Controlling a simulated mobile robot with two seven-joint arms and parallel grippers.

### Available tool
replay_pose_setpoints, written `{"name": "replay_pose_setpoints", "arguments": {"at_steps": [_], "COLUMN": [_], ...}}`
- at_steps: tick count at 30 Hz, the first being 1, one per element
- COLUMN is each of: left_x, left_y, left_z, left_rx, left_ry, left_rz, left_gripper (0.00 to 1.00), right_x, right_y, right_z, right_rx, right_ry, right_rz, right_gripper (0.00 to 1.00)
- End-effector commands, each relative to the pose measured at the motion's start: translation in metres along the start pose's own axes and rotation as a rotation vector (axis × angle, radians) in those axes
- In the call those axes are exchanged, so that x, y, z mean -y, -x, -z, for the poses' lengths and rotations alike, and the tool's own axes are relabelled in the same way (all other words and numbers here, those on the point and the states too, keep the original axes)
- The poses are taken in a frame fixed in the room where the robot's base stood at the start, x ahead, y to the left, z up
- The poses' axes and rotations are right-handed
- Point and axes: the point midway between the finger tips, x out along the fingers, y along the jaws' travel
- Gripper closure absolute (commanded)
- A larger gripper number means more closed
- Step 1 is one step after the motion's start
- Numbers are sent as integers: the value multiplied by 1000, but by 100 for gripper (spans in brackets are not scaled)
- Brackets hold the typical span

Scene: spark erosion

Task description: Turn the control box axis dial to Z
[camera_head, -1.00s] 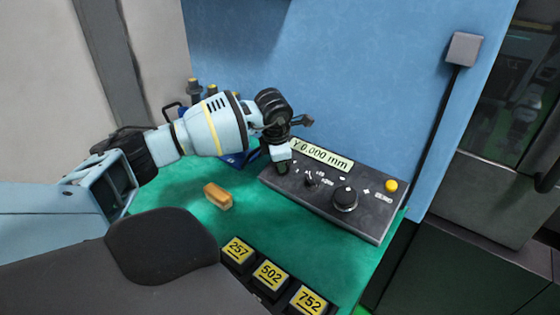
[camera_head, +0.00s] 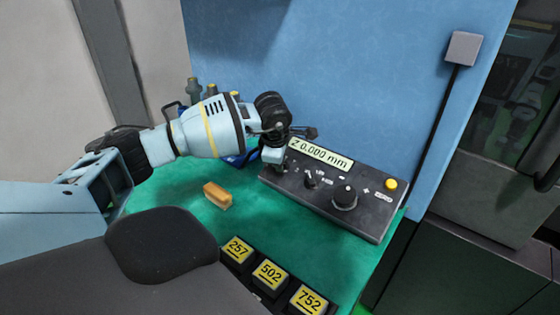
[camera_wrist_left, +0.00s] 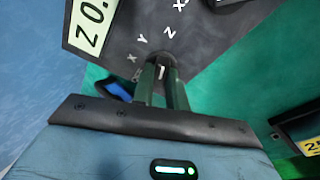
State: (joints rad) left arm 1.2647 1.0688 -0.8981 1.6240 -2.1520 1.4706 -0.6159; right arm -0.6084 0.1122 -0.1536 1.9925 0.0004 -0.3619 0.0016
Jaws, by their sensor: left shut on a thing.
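The dark control box (camera_head: 372,221) sits on the green surface, and its display (camera_head: 320,154) reads "Z 0.000 mm". In the left wrist view the axis dial (camera_wrist_left: 162,70) is a small dark knob with a white mark, below the printed letters X, Y and Z (camera_wrist_left: 170,31). My left gripper (camera_wrist_left: 160,85) is shut on the dial, one finger on each side. In the head view my left gripper (camera_head: 274,165) is at the box's left end and hides the dial. My right gripper is not in view.
Two other knobs, a small one (camera_head: 311,180) and a larger one (camera_head: 345,197), and a yellow button (camera_head: 390,184) are on the box. A tan block (camera_head: 217,195) lies left of it. Numbered yellow-topped blocks (camera_head: 270,273) stand in front. A blue wall (camera_head: 370,80) rises behind.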

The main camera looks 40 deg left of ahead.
Motion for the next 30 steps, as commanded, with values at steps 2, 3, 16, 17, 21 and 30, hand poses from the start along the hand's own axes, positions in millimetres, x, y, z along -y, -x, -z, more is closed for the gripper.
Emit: {"name": "replay_pose_setpoints", "arguments": {"at_steps": [2, 3, 16, 17, 21, 30], "left_x": [-1, -1, 0, 0, 0, -1], "left_y": [1, 1, 0, 0, 1, 37], "left_z": [0, 0, 0, 0, 0, 0], "left_rx": [1, 1, 0, 0, 0, 2], "left_ry": [-3, -3, -1, -1, -1, -2], "left_rz": [-3, -3, -1, -1, -1, -5], "left_gripper": [100, 100, 64, 64, 64, 64], "right_x": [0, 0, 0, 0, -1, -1], "right_y": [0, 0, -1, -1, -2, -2], "right_z": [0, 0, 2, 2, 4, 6], "right_rx": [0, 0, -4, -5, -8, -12], "right_ry": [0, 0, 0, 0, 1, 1], "right_rz": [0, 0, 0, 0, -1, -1], "right_gripper": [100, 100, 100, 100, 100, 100]}}
